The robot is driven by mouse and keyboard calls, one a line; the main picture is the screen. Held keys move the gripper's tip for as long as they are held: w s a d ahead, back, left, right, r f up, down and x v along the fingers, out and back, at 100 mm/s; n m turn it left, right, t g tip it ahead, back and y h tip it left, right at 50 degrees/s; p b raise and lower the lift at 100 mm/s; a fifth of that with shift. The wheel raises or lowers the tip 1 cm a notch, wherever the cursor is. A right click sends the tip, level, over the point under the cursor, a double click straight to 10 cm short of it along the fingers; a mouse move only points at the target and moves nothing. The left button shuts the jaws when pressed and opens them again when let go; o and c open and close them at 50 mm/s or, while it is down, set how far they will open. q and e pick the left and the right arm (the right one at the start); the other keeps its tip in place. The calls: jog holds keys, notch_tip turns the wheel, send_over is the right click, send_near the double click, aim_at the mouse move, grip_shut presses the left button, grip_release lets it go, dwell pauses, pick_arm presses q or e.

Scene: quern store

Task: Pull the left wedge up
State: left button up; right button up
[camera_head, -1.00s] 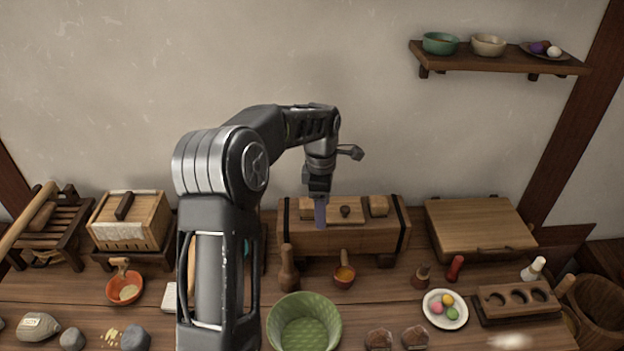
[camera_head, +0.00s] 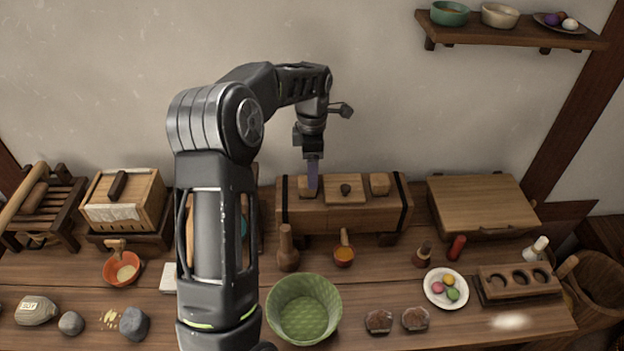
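The left wedge (camera_head: 303,187) is a pale wooden block at the left end of the top of a long wooden chest (camera_head: 350,218) with dark straps. The right wedge (camera_head: 380,184) is a like block at the right end. Between them lies a lid (camera_head: 360,193) with a dark knob. My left gripper (camera_head: 312,186) points down at the left wedge, and its finger covers the wedge's right part. Only one finger shows, side-on, so I cannot tell its opening or whether it touches the wedge. My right gripper is not in view.
A slatted box (camera_head: 124,201) stands left of my arm. A shelf (camera_head: 510,34) hangs at upper right.

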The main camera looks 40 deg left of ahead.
pick_arm(q)
jog(key=shift+f+p, duration=0.35)
jog(key=shift+f, duration=2)
jog(key=shift+c, duration=0.3)
grip_shut()
